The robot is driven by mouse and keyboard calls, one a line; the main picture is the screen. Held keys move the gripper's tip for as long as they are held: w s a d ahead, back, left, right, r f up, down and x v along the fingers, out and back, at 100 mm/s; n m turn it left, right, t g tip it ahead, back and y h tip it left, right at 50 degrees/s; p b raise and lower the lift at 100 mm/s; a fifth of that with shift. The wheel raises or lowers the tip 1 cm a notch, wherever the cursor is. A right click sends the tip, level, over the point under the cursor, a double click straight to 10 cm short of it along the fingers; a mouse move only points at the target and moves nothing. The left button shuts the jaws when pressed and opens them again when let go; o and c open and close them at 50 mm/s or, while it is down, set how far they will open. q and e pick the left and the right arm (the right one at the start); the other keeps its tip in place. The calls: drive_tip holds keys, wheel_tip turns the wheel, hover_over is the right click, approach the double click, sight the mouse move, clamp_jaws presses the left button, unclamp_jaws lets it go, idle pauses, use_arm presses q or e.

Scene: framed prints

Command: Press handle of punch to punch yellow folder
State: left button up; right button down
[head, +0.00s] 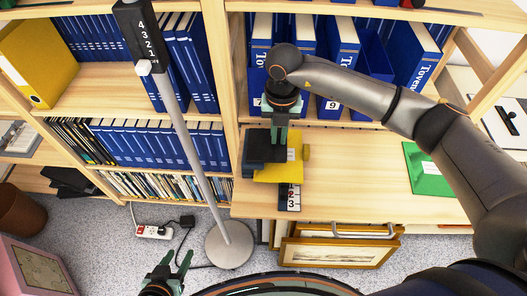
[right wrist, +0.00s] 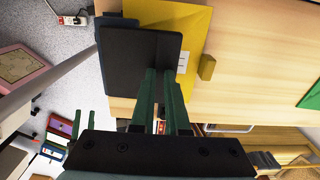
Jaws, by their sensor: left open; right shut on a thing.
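The yellow folder (head: 290,171) lies on the wooden desk, partly under the dark punch (head: 255,150). In the right wrist view the folder (right wrist: 196,22) spreads behind the punch's flat black handle (right wrist: 138,58), with a dark blue part beneath it. My right gripper (head: 280,142) reaches down from above; its green fingers (right wrist: 163,75) are at the handle's edge and shut on it, though the exact contact is partly hidden. How far the handle is pressed cannot be told. My left gripper (head: 171,264) is open and empty, low over the floor, away from the desk.
A small yellow block (head: 306,152) is beside the folder. A green folder (head: 426,169) lies further right on the desk. A grey pole on a round base (head: 230,246) stands left of the desk. Framed prints (head: 335,252) lean below the desk edge; blue binders (head: 345,40) fill shelves behind.

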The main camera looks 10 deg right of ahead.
drive_tip(key=shift+s+a+f, duration=0.1)
drive_tip(key=shift+a, duration=0.15)
wheel_tip(320, 180, up, 3)
drive_tip(key=shift+r+p, duration=0.15)
drive_tip(key=shift+p, duration=1.1)
wheel_tip(320, 180, up, 6)
drive_tip(key=p, duration=0.3)
drive_tip(key=shift+d+p, duration=0.15)
drive_tip(key=shift+p, duration=0.25)
